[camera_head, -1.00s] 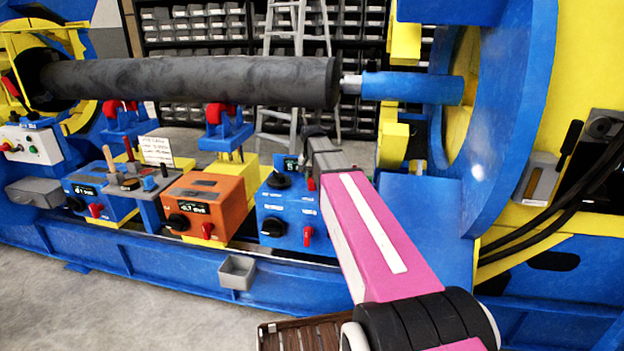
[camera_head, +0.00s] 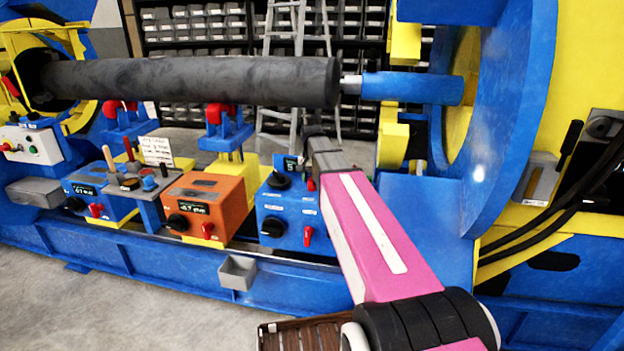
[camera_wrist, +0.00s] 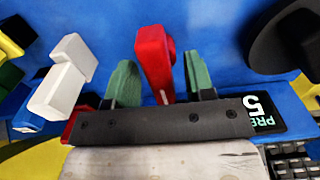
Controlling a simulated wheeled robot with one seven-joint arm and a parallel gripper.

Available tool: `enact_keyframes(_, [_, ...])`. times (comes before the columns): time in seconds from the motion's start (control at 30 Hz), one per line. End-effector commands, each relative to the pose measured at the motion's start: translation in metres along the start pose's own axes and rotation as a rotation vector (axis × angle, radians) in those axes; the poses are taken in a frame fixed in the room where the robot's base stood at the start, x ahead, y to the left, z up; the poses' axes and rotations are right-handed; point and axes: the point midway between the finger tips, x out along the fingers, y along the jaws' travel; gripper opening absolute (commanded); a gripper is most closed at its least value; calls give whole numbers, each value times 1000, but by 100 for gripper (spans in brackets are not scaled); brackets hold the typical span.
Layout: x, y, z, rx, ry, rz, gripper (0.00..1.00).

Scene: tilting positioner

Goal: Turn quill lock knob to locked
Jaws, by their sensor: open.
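In the wrist view a red lever knob (camera_wrist: 152,52) stands out from a blue panel; I take it for the quill lock knob, though no label on it can be read. My gripper (camera_wrist: 160,72) is open, with one green fingertip on each side of the red knob. A gap shows between the knob and each fingertip, and contact cannot be made out. In the head view my gripper is at the blue control box (camera_head: 285,215), mostly hidden by my pink arm. A red part (camera_head: 311,184) shows beside my arm there.
A black knob (camera_wrist: 285,38) and a small display (camera_wrist: 264,113) are right of my gripper in the wrist view. A white lever (camera_wrist: 65,75) is on the left. In the head view another red knob (camera_head: 308,236) is on the box's front, and an orange box (camera_head: 210,205) stands left.

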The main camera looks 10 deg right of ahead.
Motion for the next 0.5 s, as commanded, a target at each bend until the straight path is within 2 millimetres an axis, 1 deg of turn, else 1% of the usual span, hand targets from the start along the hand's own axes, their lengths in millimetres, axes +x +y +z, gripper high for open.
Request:
enact_keyframes(0.17, [-8, 0, 0, -1, 1, 0, 49])
enact_keyframes(0.27, [-21, 0, 0, -1, 2, -1, 49])
enact_keyframes(0.5, [-62, 0, -1, 0, 2, -1, 49])
